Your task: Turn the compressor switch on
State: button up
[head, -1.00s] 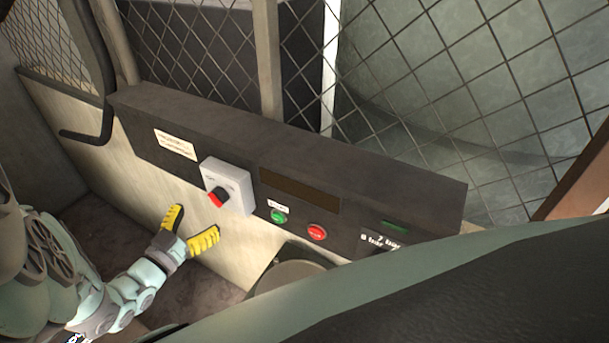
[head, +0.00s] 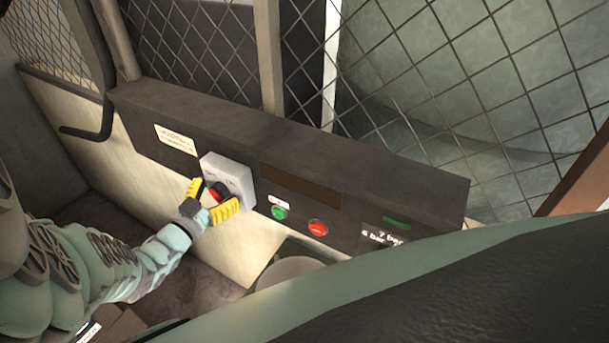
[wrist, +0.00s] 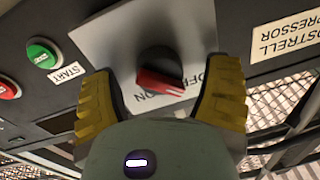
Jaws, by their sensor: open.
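The compressor switch is a red-and-black rotary knob (wrist: 160,78) on a light grey box (head: 232,172), fixed to the dark control panel. In the wrist view the box carries the words OFF and ON beside the knob, upside down. The label (wrist: 286,32) beside it reads "...OSTRELL ...PRESSOR", partly cut off. My gripper (head: 215,198) is open, its yellow fingers at the front of the box, one on each side of the knob. In the wrist view the fingers (wrist: 160,100) stand apart from the knob, with gaps showing. How deep they reach is hard to tell.
A green START button (head: 279,213) and a red button (head: 317,228) sit on the panel right of the switch. Wire mesh (head: 200,60) rises behind the panel. A round grey thing (head: 292,270) stands below the buttons.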

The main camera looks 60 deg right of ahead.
jog(key=c, duration=1.3)
